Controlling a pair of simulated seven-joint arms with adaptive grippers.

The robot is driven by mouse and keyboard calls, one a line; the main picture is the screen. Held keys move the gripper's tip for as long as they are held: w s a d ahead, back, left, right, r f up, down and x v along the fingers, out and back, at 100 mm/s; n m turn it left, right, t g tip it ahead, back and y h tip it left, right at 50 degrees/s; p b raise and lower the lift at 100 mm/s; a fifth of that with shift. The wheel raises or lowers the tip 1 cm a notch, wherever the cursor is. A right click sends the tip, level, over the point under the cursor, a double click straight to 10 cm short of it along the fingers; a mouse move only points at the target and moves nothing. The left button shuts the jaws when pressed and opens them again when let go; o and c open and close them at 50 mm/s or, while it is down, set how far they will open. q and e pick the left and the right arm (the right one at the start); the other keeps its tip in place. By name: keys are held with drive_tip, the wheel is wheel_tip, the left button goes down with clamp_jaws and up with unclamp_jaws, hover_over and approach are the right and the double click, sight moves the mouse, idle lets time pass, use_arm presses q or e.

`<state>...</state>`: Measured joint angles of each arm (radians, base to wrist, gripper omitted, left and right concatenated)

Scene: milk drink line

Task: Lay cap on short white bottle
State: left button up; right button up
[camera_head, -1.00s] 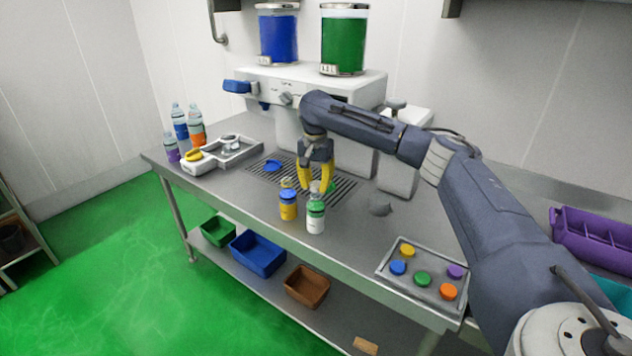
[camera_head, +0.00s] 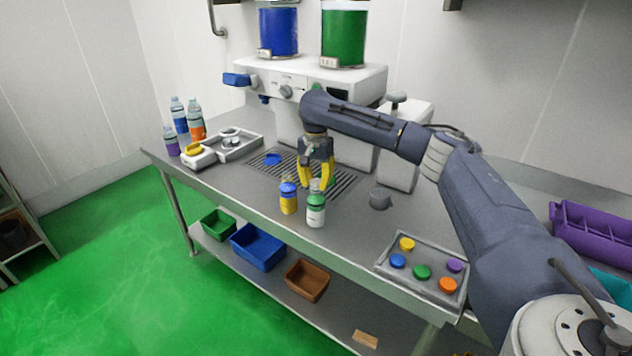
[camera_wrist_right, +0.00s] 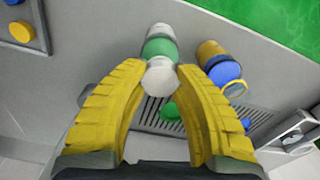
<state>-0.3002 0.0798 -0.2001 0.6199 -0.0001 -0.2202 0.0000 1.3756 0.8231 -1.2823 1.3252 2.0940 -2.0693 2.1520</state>
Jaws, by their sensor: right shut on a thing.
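The short white bottle (camera_head: 316,217), with a green band, stands upright at the front of the grate. In the right wrist view its body (camera_wrist_right: 159,48) leads up to a whitish round piece (camera_wrist_right: 158,76). My right gripper (camera_head: 317,185) has its yellow fingers closed in on both sides of this piece. I cannot tell whether it is a separate cap or the bottle's neck. A yellow bottle with a blue band (camera_head: 289,204) stands close on the left. My left gripper is not in view.
A tray (camera_head: 382,268) at the front right holds several coloured caps. A blue disc (camera_head: 272,158) lies on the grate (camera_head: 345,183). The white machine (camera_head: 350,82) stands behind. A grey cup (camera_head: 380,198) stands to the right of the bottle.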

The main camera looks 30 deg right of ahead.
drive_tip(key=o, duration=0.8)
wheel_tip(320, 180, up, 12)
idle(0.3)
drive_tip(key=shift+a, duration=0.1)
